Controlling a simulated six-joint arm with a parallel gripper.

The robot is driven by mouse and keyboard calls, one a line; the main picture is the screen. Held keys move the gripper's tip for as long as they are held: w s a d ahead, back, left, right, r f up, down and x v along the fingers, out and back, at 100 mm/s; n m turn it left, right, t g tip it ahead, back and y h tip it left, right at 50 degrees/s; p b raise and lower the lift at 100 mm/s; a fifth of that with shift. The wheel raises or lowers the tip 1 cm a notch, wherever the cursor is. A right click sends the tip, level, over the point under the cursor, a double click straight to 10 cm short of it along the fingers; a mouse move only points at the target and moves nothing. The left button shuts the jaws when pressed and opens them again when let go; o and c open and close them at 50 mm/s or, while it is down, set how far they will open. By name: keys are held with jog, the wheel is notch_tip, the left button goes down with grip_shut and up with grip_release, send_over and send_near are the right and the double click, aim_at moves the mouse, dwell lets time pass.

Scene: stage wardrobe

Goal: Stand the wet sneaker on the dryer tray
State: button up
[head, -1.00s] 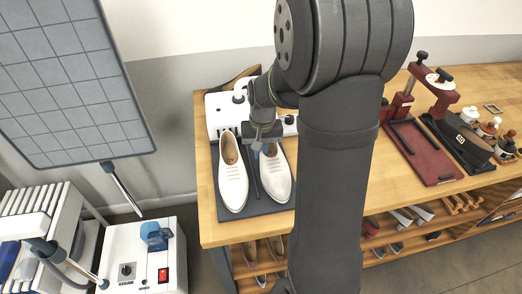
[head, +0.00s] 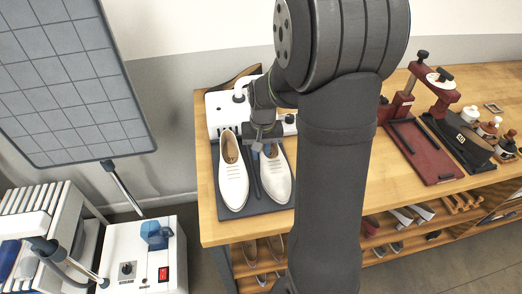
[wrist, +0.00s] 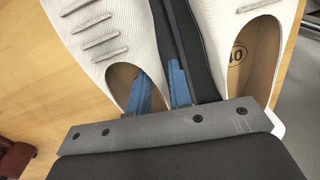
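Two white lace-up shoes stand side by side, a left one (head: 233,182) and a right one (head: 276,180), on a dark tray (head: 256,208) at the left end of the wooden bench. Which one is wet does not show. My gripper (wrist: 160,90) is low at the heel opening of the right shoe, which is the left one in the wrist view (wrist: 95,40). One blue fingertip is inside that opening and the other is outside, beside the shoe's inner flank. The shoe's side wall lies between them; whether they press on it is unclear. The other shoe (wrist: 215,30) is untouched.
A white device (head: 219,112) stands behind the shoes. A red press (head: 425,150) and several small bottles (head: 488,127) are to the right. A white steam unit (head: 140,255) and a slatted rack (head: 35,205) stand apart at the left. A gridded panel (head: 70,75) hangs above them.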

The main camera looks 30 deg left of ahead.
jog(key=shift+o, duration=1.3)
notch_tip(320, 180, up, 17)
jog(key=shift+w+d+r, duration=0.2)
jog(key=shift+w+d, duration=0.05)
jog(key=f, duration=1.7)
jog(key=shift+s+a+f, duration=0.2)
jog(key=shift+s, duration=0.1)
jog(key=shift+r, duration=0.1)
